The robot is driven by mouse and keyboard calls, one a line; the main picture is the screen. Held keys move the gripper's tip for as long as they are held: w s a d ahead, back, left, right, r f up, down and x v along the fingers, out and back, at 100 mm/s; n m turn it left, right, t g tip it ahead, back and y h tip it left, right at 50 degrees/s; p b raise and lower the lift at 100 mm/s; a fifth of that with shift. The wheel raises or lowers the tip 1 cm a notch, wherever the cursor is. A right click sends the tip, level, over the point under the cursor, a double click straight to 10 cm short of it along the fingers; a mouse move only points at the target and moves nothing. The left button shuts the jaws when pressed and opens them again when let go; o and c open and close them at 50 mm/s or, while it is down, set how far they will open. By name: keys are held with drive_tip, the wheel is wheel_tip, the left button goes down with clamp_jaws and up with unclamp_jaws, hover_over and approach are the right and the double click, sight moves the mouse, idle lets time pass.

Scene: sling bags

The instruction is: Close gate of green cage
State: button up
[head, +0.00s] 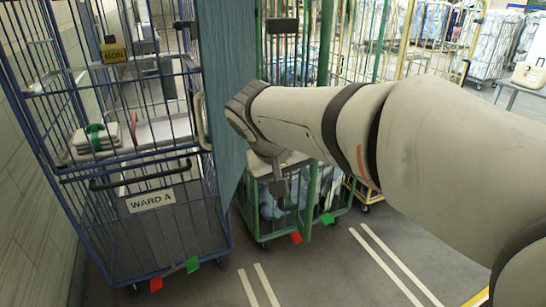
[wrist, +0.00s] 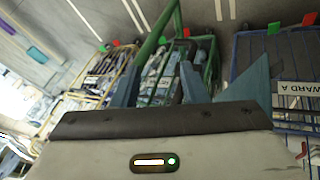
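The green cage (head: 262,215) stands in the middle of the head view, partly hidden behind my arm. A thick green upright (head: 312,195), which looks like the gate's edge, stands out at its front; how far the gate is open is hard to tell. In the wrist view the green cage (wrist: 207,50) lies ahead of the fingers, with a slanting green bar (wrist: 152,45) at its left. My gripper (wrist: 160,78) is open, its two blue-grey fingers apart, with no clear contact.
A blue cage (head: 150,165) labelled WARD A stands close on the left, with a blue-grey sheet (head: 228,75) between it and the green cage. A yellow cage (head: 408,40) stands behind right. Floor with white stripes (head: 385,265) is clear in front.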

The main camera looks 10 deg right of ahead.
drive_tip(key=shift+t+h, duration=0.4)
drive_tip(key=shift+h, duration=0.1)
drive_tip(key=w, duration=0.1)
drive_tip(key=w+a+r, duration=0.1)
drive_tip(key=w, duration=0.1)
drive_tip(key=w+a, duration=0.1)
drive_tip(key=shift+w+a+r, duration=0.15)
drive_tip(key=shift+w+r, duration=0.05)
drive_tip(key=shift+r, duration=0.2)
drive_tip(key=c, duration=0.8)
drive_tip(key=shift+w+f, duration=0.1)
drive_tip(key=shift+w, duration=0.1)
clamp_jaws()
approach(299, 183)
drive_tip(key=x, duration=0.4)
drive_tip(key=shift+w+f+p, duration=0.25)
drive_tip(key=shift+f+p, duration=0.1)
